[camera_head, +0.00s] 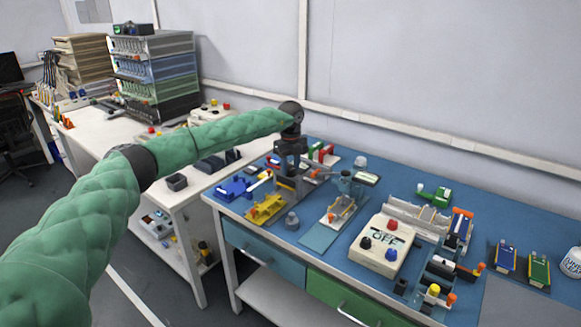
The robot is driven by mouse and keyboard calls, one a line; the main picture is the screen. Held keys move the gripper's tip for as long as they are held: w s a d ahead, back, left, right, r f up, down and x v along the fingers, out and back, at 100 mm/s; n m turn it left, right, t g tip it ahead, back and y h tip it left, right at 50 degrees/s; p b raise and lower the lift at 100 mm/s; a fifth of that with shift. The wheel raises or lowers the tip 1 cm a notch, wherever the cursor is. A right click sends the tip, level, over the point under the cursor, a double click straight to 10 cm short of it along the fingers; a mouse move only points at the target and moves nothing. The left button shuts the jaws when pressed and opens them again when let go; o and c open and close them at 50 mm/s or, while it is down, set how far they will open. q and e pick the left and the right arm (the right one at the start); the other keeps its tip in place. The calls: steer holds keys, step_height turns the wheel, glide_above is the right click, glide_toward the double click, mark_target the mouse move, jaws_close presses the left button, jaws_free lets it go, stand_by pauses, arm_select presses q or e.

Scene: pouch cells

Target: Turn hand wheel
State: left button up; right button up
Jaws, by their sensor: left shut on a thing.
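My left arm comes in from the left in a green padded sleeve. My left gripper (290,165) points down over the back left part of the blue-topped bench (318,238). It is shut on the top of a small grey upright device (287,184), where the hand wheel is. The wheel itself is mostly hidden by the dark gripper, so its angle cannot be told. My right gripper is not in view.
Close around the device are a blue fixture (233,188), a yellow fixture (266,209) and a second grey stand (343,205). A white control box (381,246) with coloured knobs stands in front right. A white bench with stacked trays (155,68) is at left.

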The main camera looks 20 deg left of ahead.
mark_target(291, 168)
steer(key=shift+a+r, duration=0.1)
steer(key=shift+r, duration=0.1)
arm_select(q)
steer(key=o, duration=1)
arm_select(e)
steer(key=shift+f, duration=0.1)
arm_select(q)
steer(key=shift+r, duration=0.3)
step_height(291, 168, up, 6)
steer(key=shift+w+f+b, duration=0.1)
steer(key=shift+b, duration=0.7)
steer(key=shift+r, duration=0.7)
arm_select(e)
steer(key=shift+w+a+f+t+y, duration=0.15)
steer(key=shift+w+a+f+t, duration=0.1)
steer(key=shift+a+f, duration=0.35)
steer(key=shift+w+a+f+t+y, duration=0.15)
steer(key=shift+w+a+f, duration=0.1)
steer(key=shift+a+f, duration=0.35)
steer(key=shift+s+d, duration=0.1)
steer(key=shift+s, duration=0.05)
